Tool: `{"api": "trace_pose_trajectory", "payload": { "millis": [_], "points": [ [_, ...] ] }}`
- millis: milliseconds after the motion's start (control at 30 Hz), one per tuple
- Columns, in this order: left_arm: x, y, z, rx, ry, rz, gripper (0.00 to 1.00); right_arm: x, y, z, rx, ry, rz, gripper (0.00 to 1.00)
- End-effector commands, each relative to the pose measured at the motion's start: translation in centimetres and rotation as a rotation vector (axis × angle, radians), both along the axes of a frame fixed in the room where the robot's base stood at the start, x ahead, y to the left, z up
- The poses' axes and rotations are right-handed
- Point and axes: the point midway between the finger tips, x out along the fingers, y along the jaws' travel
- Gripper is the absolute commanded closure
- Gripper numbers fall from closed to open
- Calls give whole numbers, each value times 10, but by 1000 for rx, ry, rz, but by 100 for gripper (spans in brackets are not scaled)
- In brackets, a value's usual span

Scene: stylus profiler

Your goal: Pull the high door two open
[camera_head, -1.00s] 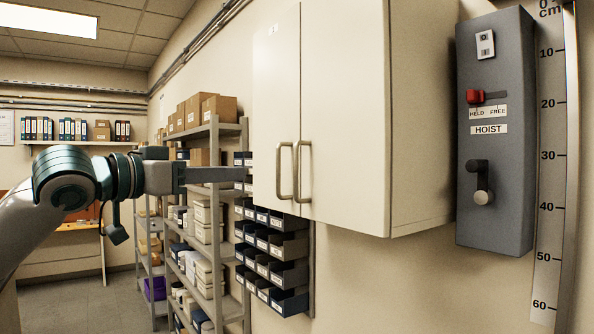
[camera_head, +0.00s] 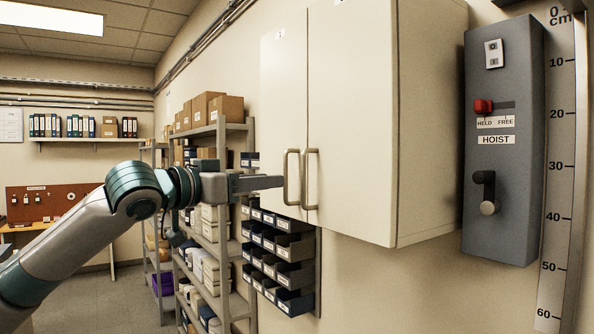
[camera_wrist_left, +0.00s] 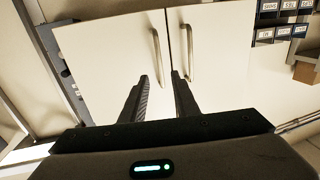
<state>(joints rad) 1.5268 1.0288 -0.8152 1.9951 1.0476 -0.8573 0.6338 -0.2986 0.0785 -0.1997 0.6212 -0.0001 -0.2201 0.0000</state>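A cream wall cabinet has two tall doors, the left door (camera_head: 284,110) and the right door (camera_head: 350,120), both shut. Each has a vertical bar handle near the middle seam: the left handle (camera_head: 287,178) and the right handle (camera_head: 316,180). The small door labels are too small or cut off to read surely. My left gripper (camera_head: 281,182) reaches from the left, its tips close to the left handle. In the left wrist view the gripper (camera_wrist_left: 160,77) is open, and a handle (camera_wrist_left: 157,58) shows just beyond the gap between its fingers. Contact cannot be told. My right gripper is not in view.
A grey hoist box (camera_head: 502,140) with a red switch and a scale hang right of the cabinet. Blue bins (camera_head: 285,275) sit below the cabinet. Metal shelving (camera_head: 232,220) with boxes stands behind my left arm. The space before the doors is otherwise clear.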

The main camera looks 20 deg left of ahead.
Motion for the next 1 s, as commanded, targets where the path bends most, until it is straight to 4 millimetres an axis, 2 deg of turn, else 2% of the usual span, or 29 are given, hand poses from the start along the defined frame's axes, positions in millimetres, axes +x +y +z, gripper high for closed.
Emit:
{"api": "trace_pose_trajectory", "payload": {
  "millis": [33,300,500,700,1000],
  "points": [
    [9,-5,4,0,2,-1,72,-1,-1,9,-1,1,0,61],
    [52,-26,4,1,2,0,72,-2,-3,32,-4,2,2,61],
    [76,-38,2,0,2,0,72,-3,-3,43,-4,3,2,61],
    [86,-43,0,0,0,1,72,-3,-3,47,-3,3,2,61],
    [87,-44,0,1,0,1,72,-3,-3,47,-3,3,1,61]
  ]
}}
